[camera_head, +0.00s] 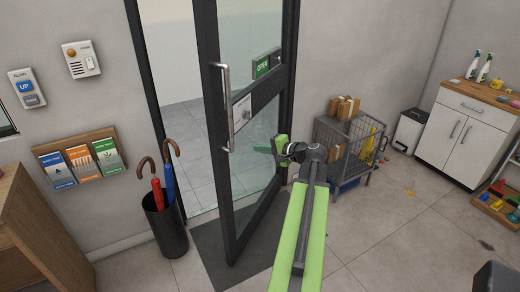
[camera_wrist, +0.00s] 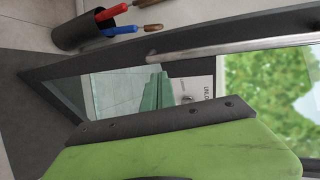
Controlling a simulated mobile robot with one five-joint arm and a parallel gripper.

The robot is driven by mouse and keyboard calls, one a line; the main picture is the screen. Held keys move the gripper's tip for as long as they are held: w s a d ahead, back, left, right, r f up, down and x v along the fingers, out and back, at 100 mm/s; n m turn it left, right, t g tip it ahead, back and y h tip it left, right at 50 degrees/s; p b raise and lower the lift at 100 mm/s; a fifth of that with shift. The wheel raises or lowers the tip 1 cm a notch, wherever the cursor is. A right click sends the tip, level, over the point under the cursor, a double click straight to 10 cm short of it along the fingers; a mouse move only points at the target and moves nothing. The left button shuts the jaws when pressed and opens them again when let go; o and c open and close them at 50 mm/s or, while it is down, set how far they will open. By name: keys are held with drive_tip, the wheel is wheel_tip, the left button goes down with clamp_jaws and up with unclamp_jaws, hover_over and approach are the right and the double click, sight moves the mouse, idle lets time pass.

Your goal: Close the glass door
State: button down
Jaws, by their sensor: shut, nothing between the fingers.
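The glass door (camera_head: 250,130) has a dark frame and stands partly open, swung into the room. A long metal pull handle (camera_head: 226,108) runs upright along its free edge, and an OPEN sign (camera_head: 267,63) hangs on the glass. My gripper (camera_head: 264,149) is shut and empty, in front of the door's lower glass, to the right of the handle. I cannot tell whether it touches the glass. In the wrist view the handle (camera_wrist: 235,48) lies across the top, and my green gripper part (camera_wrist: 180,150) fills the bottom, with the glass (camera_wrist: 115,95) behind.
A black umbrella stand (camera_head: 165,225) stands by the left door post, with a leaflet rack (camera_head: 84,163) on the wall. A wire cage cart (camera_head: 345,145) with boxes is right of my arm. A white cabinet (camera_head: 470,130) stands farther right. A dark mat (camera_head: 215,250) lies under the door.

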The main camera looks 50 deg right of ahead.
sight(233, 143)
drive_tip(key=x, duration=0.3)
drive_tip(key=b+x, duration=0.1)
drive_tip(key=x, duration=0.3)
drive_tip(key=r+x, duration=0.1)
drive_tip(key=x, duration=0.2)
drive_tip(key=shift+w+a, duration=0.1)
drive_tip(key=shift+w, duration=0.3)
